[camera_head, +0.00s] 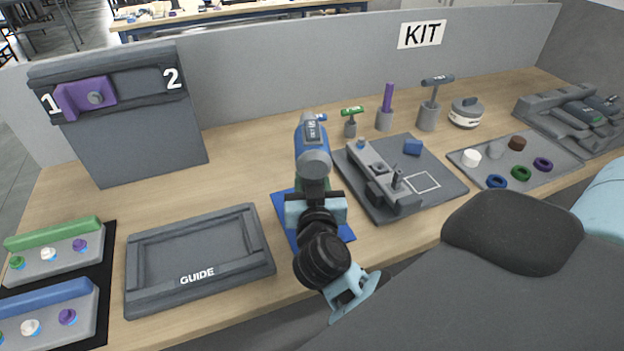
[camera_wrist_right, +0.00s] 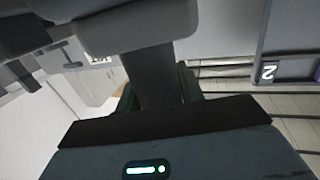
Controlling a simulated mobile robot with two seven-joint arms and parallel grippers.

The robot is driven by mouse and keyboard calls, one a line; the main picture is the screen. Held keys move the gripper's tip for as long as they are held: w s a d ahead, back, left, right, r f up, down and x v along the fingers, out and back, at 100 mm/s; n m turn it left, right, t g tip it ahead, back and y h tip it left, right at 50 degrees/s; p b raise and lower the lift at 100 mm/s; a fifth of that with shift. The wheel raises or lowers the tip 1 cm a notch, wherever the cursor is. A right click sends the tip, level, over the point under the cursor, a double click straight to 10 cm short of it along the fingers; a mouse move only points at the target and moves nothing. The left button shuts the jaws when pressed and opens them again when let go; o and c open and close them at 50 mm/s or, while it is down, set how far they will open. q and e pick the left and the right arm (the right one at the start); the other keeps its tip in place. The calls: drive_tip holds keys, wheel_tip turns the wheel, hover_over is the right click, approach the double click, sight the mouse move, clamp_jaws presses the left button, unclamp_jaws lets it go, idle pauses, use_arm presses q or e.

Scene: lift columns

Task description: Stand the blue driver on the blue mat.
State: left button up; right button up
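The blue driver (camera_head: 312,150) has a blue body on top and a dark grey handle below. It looks roughly upright, and its grey handle also shows in the right wrist view (camera_wrist_right: 155,75). My right gripper (camera_head: 314,188) is shut on this handle, with a dark green finger on each side (camera_wrist_right: 157,95). The blue mat (camera_head: 285,207) lies on the table below and behind the gripper, which hides its middle. I cannot tell whether the driver touches the mat, as its lower end is hidden. My left gripper is not in view.
The grey GUIDE tray (camera_head: 255,266) lies left of the mat. A grey fixture board (camera_head: 445,190) lies close on its right. Behind stand a green-handled tool (camera_head: 352,112), a purple one (camera_head: 388,97) and a T-handled one (camera_head: 437,80). Bare table lies behind the mat.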

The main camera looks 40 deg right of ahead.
drive_tip(key=o, duration=0.5)
drive_tip(key=shift+c, duration=0.2)
drive_tip(key=shift+f, duration=0.2)
drive_tip(key=v, duration=0.7)
drive_tip(key=shift+s+a+r, duration=0.2)
drive_tip(key=shift+s+r, duration=0.05)
drive_tip(key=shift+s, duration=0.1)
